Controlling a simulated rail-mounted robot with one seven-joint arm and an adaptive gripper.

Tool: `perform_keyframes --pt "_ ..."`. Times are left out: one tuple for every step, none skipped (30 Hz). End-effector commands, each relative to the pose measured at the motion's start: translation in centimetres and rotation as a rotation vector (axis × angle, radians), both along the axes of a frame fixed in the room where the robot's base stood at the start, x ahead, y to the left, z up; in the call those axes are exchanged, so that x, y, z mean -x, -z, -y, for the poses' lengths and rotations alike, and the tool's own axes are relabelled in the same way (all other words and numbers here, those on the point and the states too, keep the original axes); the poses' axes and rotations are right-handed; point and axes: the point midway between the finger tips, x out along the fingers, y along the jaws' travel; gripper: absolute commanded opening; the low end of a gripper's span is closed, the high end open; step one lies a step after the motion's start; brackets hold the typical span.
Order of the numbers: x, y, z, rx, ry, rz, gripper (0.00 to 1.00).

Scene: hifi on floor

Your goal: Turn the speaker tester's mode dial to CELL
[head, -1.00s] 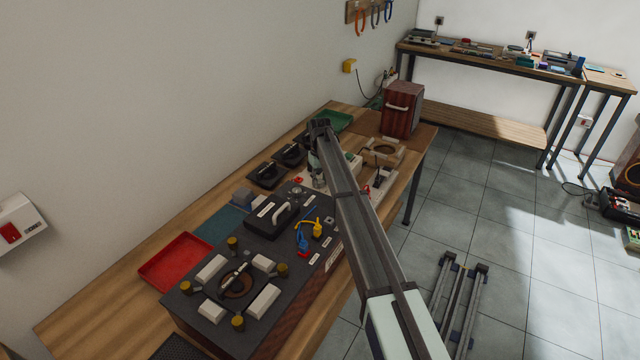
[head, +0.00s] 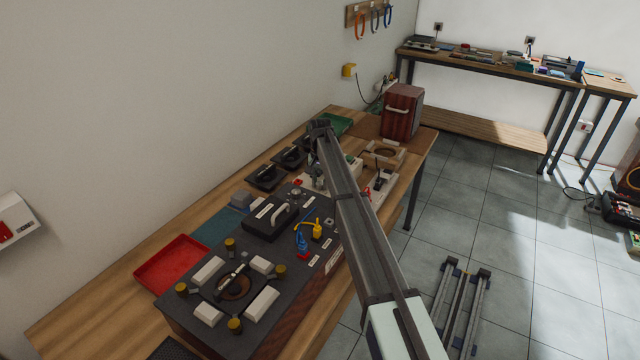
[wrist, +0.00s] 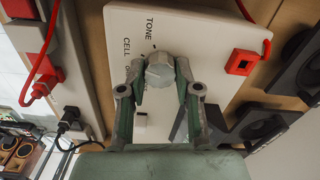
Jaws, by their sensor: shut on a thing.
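The speaker tester is a white box (wrist: 190,25) with TONE and CELL printed on its face in the wrist view. Its mode dial (wrist: 160,70) is a grey faceted knob below the lettering. My gripper (wrist: 160,80) is shut on the dial, with one finger on each side. A small dark mark shows at the knob's upper edge, near TONE; the exact pointer setting is hard to read. In the head view, my gripper (head: 316,166) is over the tester, and my arm hides most of it and the dial.
A red plug (wrist: 242,62) with a red cable sits on the tester's right side. Black speaker units (wrist: 265,122) lie to the right. A dark console (head: 215,285), red tray (head: 172,265) and wooden cabinet (head: 402,112) share the bench.

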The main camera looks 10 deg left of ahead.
Motion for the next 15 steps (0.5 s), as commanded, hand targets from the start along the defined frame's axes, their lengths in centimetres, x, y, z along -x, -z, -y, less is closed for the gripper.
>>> perform_keyframes --pt "0.04 0.11 0.01 0.0 0.018 -0.001 0.0" --pt "0.03 0.1 0.01 0.0 0.029 -0.001 0.0" --pt "0.03 0.09 0.01 0.001 0.041 -0.001 0.0" --pt "0.05 0.09 0.02 0.001 0.05 -0.001 0.0" --pt "0.03 0.08 0.01 0.001 0.057 -0.001 0.0" --pt "0.05 0.08 0.02 0.001 0.065 -0.001 0.0" --pt "0.05 0.08 0.02 0.001 0.069 -0.001 0.0" --pt "0.05 0.07 0.02 0.001 0.073 -0.001 0.0" --pt "0.05 0.07 0.02 0.001 0.078 -0.001 0.0" --pt "0.05 0.06 0.02 0.001 0.081 -0.001 0.0" --pt "0.05 0.06 0.02 0.001 0.082 -0.001 0.0" --pt "0.05 0.06 0.02 0.001 0.084 -0.001 0.0" --pt "0.05 0.06 0.02 0.001 0.084 -0.001 0.0" --pt "0.05 0.06 0.02 0.001 0.084 -0.001 0.0" --pt "0.05 0.06 0.02 0.001 0.084 -0.001 0.0"
